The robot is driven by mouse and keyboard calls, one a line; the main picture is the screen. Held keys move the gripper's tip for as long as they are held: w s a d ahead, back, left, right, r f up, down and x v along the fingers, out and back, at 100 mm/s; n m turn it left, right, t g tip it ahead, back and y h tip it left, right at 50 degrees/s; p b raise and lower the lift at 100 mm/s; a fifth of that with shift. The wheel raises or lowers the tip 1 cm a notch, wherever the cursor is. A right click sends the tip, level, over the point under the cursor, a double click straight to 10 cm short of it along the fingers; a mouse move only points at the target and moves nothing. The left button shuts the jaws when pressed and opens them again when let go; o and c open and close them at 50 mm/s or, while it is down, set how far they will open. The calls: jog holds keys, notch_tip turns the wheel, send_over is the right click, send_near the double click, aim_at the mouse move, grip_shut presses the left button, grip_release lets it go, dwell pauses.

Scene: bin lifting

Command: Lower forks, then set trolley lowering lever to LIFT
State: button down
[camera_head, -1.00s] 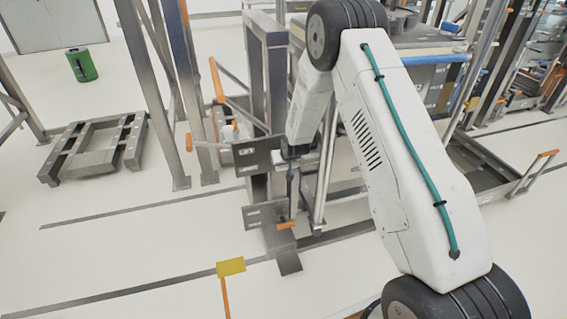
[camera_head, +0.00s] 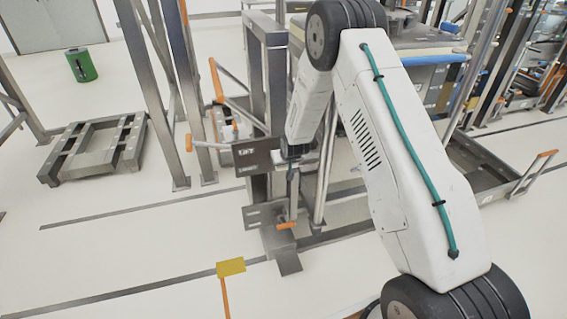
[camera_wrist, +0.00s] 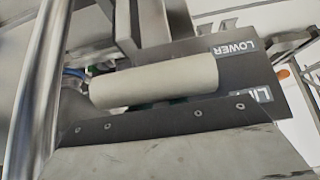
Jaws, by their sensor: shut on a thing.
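A dark label plate (camera_head: 256,172) on the trolley's upright frame (camera_head: 272,75) carries the words LIFT and LOWER. In the wrist view the same plate (camera_wrist: 240,62) shows its words upside down, with LIFT partly hidden. A pale cylindrical handle (camera_wrist: 153,86), seemingly the lowering lever's grip, lies close in front of the plate. My gripper (camera_head: 292,163) is at the right edge of the label plate, shut on this handle. The wrist and forearm hide most of the contact in the head view. The forks' height cannot be told.
A lower dark plate (camera_head: 262,215) and an orange-tipped lever (camera_head: 286,225) sit below my gripper. Orange-handled bars (camera_head: 216,82) stand to the left. Open floor lies between.

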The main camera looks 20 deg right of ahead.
grip_release()
dwell(0.3)
jog(key=shift+v, duration=3.95)
jog(key=shift+f, duration=0.1)
